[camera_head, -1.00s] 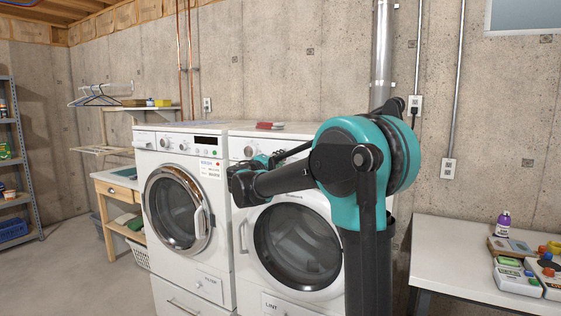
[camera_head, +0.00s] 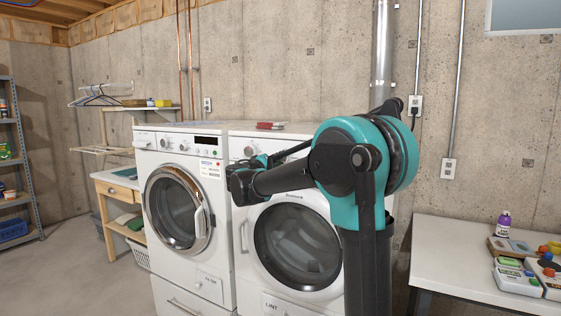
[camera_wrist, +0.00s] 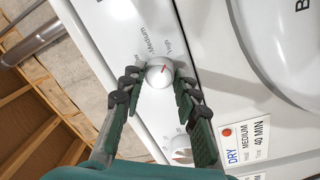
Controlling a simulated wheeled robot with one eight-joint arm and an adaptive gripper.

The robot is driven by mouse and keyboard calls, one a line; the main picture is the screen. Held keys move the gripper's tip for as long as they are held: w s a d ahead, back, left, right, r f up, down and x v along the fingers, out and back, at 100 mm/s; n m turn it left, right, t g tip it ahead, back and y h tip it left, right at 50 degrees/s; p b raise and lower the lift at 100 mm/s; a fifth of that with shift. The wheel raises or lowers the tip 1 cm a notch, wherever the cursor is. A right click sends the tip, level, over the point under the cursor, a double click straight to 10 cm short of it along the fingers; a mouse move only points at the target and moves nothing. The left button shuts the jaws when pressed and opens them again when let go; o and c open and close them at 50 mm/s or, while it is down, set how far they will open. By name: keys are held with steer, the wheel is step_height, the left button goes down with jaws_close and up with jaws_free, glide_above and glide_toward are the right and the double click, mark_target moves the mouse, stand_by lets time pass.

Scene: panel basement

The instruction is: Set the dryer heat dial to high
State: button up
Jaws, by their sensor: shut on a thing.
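The dryer is the white front-loader on the right (camera_head: 246,276), with a dark round door and a LINT label. In the wrist view the heat dial (camera_wrist: 159,75) is a round white knob with a short red mark. The mark points up and slightly right, to the side of the "High" print; "Medium" is printed left of it. My gripper (camera_wrist: 158,80) has its dark green fingers on either side of the dial, shut on it. In the head view my arm hides the dial and most of the gripper.
A second white knob (camera_wrist: 182,148) lies between my fingers, nearer the palm. The washer (camera_head: 213,262) stands close on the left. A red item (camera_head: 269,125) lies on the dryer top. A white table (camera_head: 452,262) with bottles and boxes stands at the right.

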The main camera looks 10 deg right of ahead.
steer(key=shift+f, duration=0.1)
steer(key=o, duration=1.2)
steer(key=shift+c, duration=0.2)
steer(key=v, duration=1.2)
